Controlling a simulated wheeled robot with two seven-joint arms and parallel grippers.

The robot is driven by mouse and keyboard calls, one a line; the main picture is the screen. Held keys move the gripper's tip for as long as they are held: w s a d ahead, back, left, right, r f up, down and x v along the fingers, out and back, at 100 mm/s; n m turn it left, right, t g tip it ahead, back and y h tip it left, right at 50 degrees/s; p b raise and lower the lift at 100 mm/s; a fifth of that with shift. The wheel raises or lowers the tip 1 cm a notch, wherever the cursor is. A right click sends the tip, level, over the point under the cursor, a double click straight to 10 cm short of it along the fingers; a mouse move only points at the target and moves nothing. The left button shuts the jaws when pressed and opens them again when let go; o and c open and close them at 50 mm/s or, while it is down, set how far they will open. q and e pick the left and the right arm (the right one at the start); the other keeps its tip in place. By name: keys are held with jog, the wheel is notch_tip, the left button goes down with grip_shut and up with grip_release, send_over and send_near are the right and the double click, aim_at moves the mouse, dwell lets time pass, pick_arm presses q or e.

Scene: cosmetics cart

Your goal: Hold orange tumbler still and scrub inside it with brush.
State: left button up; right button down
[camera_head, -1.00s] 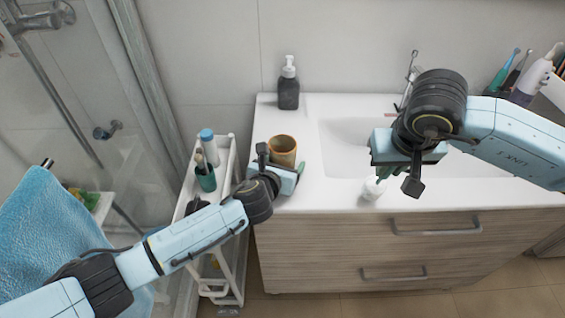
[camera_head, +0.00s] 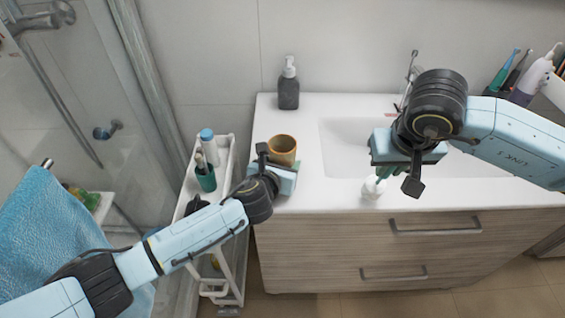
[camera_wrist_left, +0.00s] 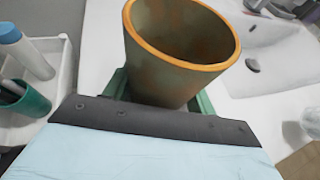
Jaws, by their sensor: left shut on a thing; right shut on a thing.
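The orange tumbler (camera_head: 283,147) stands upright on the left end of the white counter, its dark mouth facing up. In the left wrist view the tumbler (camera_wrist_left: 180,45) sits between the green fingers, its orange rim above them. My left gripper (camera_head: 280,168) is shut on the tumbler from the near side. My right gripper (camera_head: 388,170) is over the front of the basin, shut on a brush. Only the brush's white end (camera_head: 373,187) shows below the fingers; its handle is hidden by the gripper. The brush is apart from the tumbler, to its right.
A dark soap dispenser (camera_head: 288,85) stands behind the tumbler. A white cart (camera_head: 228,160) with bottles and a green cup (camera_head: 206,178) is left of the counter. The basin (camera_head: 345,135) lies right of the tumbler. Counter between tumbler and brush is clear.

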dwell(0.4)
jog(key=w+a+r+m+g, duration=0.1)
jog(key=w+a+r+m, duration=0.1)
jog(key=w+a+r, duration=0.35)
jog(key=w+a+r+m+g, duration=0.1)
jog(key=w+a+r+m, duration=0.2)
jog(key=a, duration=0.5)
jog(key=w+a+r+m+g, duration=0.1)
jog(key=w+a+r+m, duration=0.1)
jog(key=w+a+r, duration=0.4)
notch_tip(320, 180, down, 13)
jog(key=s+a, duration=0.1)
jog(key=shift+f+y, duration=0.15)
jog(key=shift+y, duration=0.15)
jog(key=shift+s+f, duration=0.1)
jog(key=shift+f, duration=0.7)
dwell(0.7)
jog(key=shift+s+a+f, duration=0.1)
jog(key=shift+s+a, duration=0.05)
jog(key=shift+s, duration=0.25)
dwell(0.4)
